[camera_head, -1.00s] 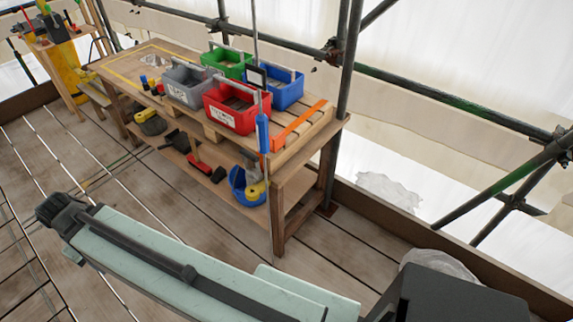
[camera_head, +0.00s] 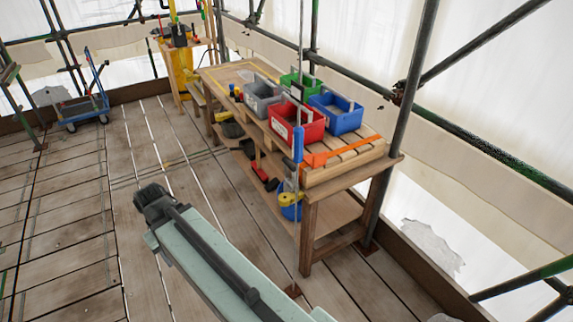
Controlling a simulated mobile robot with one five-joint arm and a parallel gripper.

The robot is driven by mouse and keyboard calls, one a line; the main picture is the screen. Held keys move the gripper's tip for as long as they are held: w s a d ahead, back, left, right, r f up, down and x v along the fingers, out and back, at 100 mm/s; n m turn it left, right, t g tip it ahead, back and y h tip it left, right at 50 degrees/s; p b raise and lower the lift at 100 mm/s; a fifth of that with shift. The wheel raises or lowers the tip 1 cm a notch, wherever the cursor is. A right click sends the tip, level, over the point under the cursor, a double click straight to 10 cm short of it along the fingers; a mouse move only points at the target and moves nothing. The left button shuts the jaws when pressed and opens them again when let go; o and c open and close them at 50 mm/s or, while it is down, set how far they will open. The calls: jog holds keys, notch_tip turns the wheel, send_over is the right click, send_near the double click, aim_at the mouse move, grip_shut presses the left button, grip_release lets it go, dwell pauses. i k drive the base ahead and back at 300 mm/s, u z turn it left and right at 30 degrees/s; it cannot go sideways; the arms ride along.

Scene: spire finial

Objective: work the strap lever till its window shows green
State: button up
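An orange strap (camera_head: 345,151) runs across the near end of the slatted wooden pallet (camera_head: 352,164) on the workbench. I cannot make out a lever or an indicator window on it at this size. A pole with a blue grip (camera_head: 298,144) stands in front of the strap's left end and hides part of it. My pale green arm reaches up from the bottom of the view, with a dark joint at its far end, over the floor left of the bench. No gripper fingers can be seen.
Grey (camera_head: 262,94), red (camera_head: 297,126), green (camera_head: 297,84) and blue (camera_head: 336,112) totes stand on the workbench (camera_head: 384,166). Scaffold poles (camera_head: 408,90) rise behind its right end. A blue trolley (camera_head: 86,102) stands far left. The plank floor (camera_head: 75,200) left of the bench is open.

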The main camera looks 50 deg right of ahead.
aim_at(288, 164)
jog(key=u, duration=1.85)
jog(key=i, duration=2.15)
jog(key=z, duration=4.4)
jog(key=i, duration=1.05)
